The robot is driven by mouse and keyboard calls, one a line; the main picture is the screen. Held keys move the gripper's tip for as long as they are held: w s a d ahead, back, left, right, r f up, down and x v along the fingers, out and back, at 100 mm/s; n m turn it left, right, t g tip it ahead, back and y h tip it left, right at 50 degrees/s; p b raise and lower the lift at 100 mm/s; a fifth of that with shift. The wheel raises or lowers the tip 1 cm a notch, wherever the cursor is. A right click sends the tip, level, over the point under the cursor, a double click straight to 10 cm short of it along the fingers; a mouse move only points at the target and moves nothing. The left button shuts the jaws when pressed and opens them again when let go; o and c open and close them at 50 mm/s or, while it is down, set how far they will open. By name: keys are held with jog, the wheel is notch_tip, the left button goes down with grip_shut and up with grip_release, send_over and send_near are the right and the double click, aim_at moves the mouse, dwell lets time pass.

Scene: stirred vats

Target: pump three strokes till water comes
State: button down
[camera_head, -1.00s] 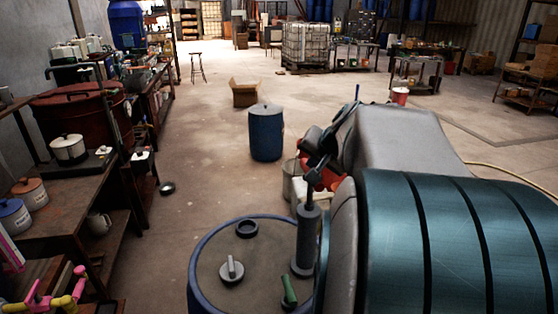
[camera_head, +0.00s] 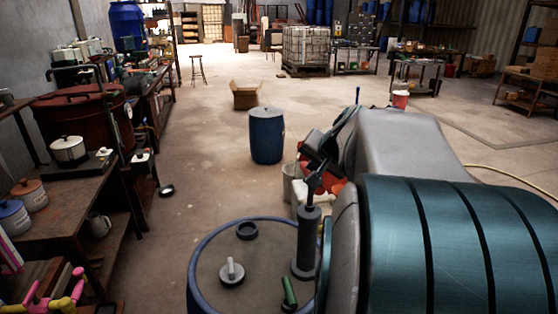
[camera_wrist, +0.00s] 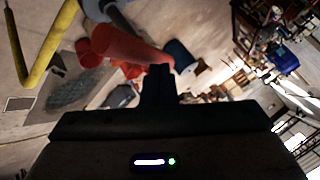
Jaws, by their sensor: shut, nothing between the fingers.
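A blue drum (camera_head: 200,255) with a grey-brown top stands at the bottom of the head view. A grey hand pump (camera_head: 306,245) rises from the right part of its lid, with a thin dark rod and a dark handle (camera_head: 315,182) on top. My gripper (camera_head: 312,158) is just above the handle; whether they touch I cannot tell. In the wrist view my gripper (camera_wrist: 159,72) is shut, with nothing seen between the fingers. No water is visible.
The lid also carries a black ring (camera_head: 247,230), a grey knob (camera_head: 232,271) and a green handle (camera_head: 289,291). Red and pale containers stand behind the pump. Another blue drum (camera_head: 266,135) stands farther off. A cluttered bench (camera_head: 70,215) lines the left. Mid-floor is mostly clear.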

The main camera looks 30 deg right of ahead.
jog(key=shift+f+b, duration=2.75)
jog(key=shift+f, duration=0.15)
dwell(1.7)
jog(key=shift+r+p, duration=2.6)
jog(key=shift+r, duration=1.05)
notch_tip(320, 180, up, 6)
jog(key=p, duration=0.4)
